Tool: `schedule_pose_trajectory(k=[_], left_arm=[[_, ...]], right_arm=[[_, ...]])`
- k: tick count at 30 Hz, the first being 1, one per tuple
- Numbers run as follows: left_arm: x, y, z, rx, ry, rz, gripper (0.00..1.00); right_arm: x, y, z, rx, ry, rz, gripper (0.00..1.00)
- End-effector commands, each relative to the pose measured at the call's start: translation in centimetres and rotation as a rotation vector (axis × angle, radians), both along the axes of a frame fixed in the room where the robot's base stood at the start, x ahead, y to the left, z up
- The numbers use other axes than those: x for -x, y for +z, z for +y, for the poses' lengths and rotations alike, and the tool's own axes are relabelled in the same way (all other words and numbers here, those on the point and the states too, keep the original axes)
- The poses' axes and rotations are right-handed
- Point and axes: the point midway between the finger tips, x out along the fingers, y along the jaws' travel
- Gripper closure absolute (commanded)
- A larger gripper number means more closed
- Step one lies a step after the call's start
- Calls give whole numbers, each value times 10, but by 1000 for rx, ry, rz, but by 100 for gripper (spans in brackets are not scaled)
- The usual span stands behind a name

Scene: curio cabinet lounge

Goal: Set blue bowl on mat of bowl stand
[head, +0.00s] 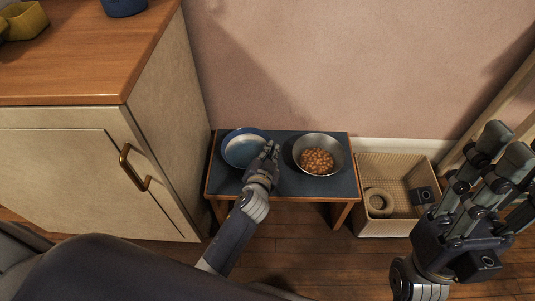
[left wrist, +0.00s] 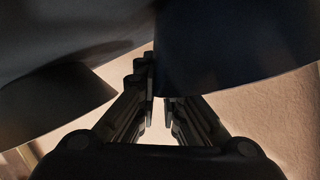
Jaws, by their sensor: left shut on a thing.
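The blue bowl (head: 240,150), pale inside with a blue rim, is upright over the left part of the dark blue mat (head: 285,189) on the low wooden bowl stand (head: 343,214). I cannot tell whether its base touches the mat. My left gripper (head: 268,160) is shut on the bowl's right rim. In the left wrist view the bowl's dark wall (left wrist: 225,50) comes down between my left fingers (left wrist: 160,95). My right gripper (head: 495,165) is empty, its fingers spread, at the right over the floor.
A metal bowl of brown food (head: 298,148) stands on the right part of the mat, close to my left gripper. A woven basket (head: 401,168) holding a ring and a dark block is right of the stand. A wooden-topped cabinet (head: 90,70) borders the left; a wall is behind.

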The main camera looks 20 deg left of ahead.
Motion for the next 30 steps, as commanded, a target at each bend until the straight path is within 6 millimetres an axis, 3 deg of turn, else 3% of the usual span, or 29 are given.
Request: schedule_pose_trajectory(k=[13,14,16,30], left_arm=[[0,-2,-2,-1,-1,-6,100],[2,-4,-2,1,0,0,86],[2,-4,-2,1,0,0,71],[1,1,0,0,0,0,71]], right_arm=[[-1,-3,0,1,-1,-4,60],[-1,-3,0,1,-1,-4,60],[-1,-3,0,1,-1,-4,60],[0,3,0,1,-1,-4,60]])
